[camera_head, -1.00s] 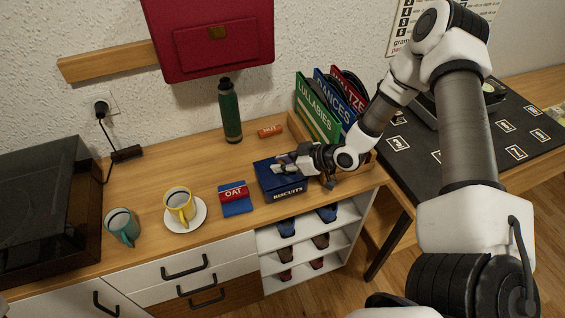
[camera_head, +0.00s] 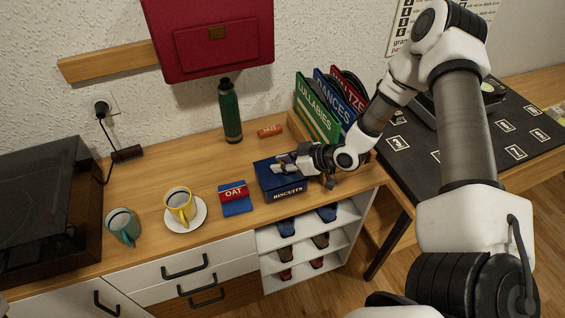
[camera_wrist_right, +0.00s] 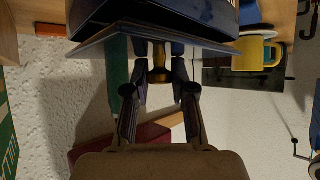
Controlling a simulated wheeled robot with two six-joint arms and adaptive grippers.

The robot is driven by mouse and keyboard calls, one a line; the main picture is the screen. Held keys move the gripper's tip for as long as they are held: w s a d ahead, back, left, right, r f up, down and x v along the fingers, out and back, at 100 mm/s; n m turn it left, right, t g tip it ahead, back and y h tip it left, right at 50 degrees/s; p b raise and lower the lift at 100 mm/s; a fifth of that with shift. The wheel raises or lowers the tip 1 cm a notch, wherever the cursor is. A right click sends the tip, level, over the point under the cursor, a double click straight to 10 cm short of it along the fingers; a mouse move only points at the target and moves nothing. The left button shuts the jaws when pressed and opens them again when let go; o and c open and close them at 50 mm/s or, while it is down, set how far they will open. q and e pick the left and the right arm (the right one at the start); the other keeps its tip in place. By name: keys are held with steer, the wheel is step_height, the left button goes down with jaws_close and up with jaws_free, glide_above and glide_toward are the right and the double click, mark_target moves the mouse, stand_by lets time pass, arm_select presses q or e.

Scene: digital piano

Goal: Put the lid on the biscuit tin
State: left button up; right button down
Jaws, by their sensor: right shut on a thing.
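The dark blue biscuit tin (camera_head: 288,194), lettered BISCUITS, stands on the wooden cabinet top near its front right edge. My right gripper (camera_head: 283,164) is over the tin. In the right wrist view, the right gripper (camera_wrist_right: 159,72) is shut on a brass-coloured knob (camera_wrist_right: 158,66) on the lid (camera_wrist_right: 100,43). The lid is a thin blue plate, right at the tin's top; the tin's dark wall (camera_wrist_right: 88,12) shows beyond it. My left gripper is not in view.
A blue and red OAT packet (camera_head: 236,207), a yellow cup (camera_head: 183,213) on a saucer (camera_head: 200,222) and a teal mug (camera_head: 122,232) stand left of the tin.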

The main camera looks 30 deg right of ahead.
steer(key=shift+f, duration=0.4)
stand_by(0.8)
steer(key=shift+c, duration=2)
jaws_free()
steer(key=shift+r, duration=0.15)
step_height(320, 180, up, 7)
steer(key=p, duration=0.6)
jaws_close()
steer(key=shift+f, duration=0.35)
steer(key=shift+f+b, duration=2.05)
steer(key=shift+f, duration=0.2)
